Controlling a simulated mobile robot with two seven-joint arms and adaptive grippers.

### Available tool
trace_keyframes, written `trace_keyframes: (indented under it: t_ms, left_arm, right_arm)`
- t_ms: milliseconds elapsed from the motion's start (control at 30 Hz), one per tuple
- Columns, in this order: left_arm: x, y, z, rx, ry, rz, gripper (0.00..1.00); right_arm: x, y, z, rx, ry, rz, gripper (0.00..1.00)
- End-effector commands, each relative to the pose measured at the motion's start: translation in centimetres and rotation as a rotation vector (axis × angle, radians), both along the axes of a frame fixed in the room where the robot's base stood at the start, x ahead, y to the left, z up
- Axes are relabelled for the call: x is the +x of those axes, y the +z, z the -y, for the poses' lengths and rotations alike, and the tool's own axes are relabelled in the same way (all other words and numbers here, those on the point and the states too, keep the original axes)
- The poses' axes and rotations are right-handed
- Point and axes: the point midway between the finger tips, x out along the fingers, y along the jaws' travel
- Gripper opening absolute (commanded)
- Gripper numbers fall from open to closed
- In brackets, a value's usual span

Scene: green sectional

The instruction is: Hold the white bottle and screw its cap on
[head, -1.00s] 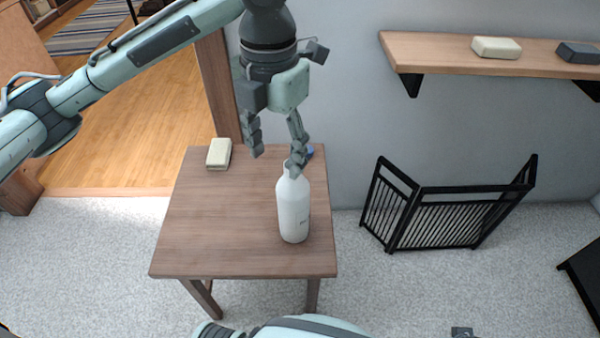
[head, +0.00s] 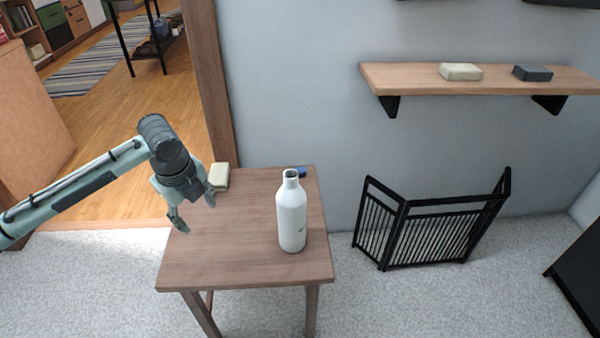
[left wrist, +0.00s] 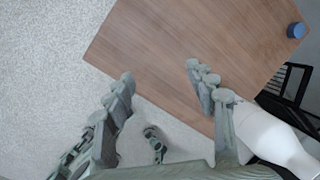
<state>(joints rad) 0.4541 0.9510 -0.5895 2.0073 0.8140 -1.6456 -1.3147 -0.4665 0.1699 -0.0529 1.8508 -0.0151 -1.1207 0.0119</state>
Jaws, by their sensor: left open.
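The white bottle (head: 291,218) stands upright on the right part of the small wooden table, its narrow neck bare. In the left wrist view the bottle (left wrist: 272,138) shows at the right, outside my fingers. A small blue cap (head: 301,172) lies at the table's back right edge, behind the bottle; the cap (left wrist: 296,30) also shows at the upper right of the left wrist view. My left gripper (head: 197,213) is open and empty over the table's left side, apart from the bottle. Its spread fingers (left wrist: 160,75) show nothing held between them. My right gripper is out of view.
The wooden table (head: 245,258) has a clear middle and front. A cream block (head: 220,177) lies at its back left corner. A wall shelf (head: 420,81) holds a cream and a dark block. A black folding screen (head: 430,225) stands on the floor at right.

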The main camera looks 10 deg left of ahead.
Motion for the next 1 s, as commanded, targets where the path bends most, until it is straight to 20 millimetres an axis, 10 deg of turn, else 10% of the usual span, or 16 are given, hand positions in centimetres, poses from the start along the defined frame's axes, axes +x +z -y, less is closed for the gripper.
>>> trace_keyframes:
  t_ms: [300,600,767,1000]
  left_arm:
    - [-3.2,-9.3,-12.7,0.001,0.803,0.303,0.56]
    - [-8.5,-13.8,-19.1,-0.024,1.170,0.512,0.56]
    - [-12.7,-18.0,-17.9,-0.104,1.367,0.541,0.56]
    - [-16.2,-23.3,-10.3,-0.241,1.566,0.439,0.56]
  right_arm:
    - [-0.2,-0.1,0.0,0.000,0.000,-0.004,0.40]
    - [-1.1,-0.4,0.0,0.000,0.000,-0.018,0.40]
    - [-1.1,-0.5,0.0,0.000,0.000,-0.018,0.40]
    - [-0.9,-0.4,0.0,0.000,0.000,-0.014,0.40]
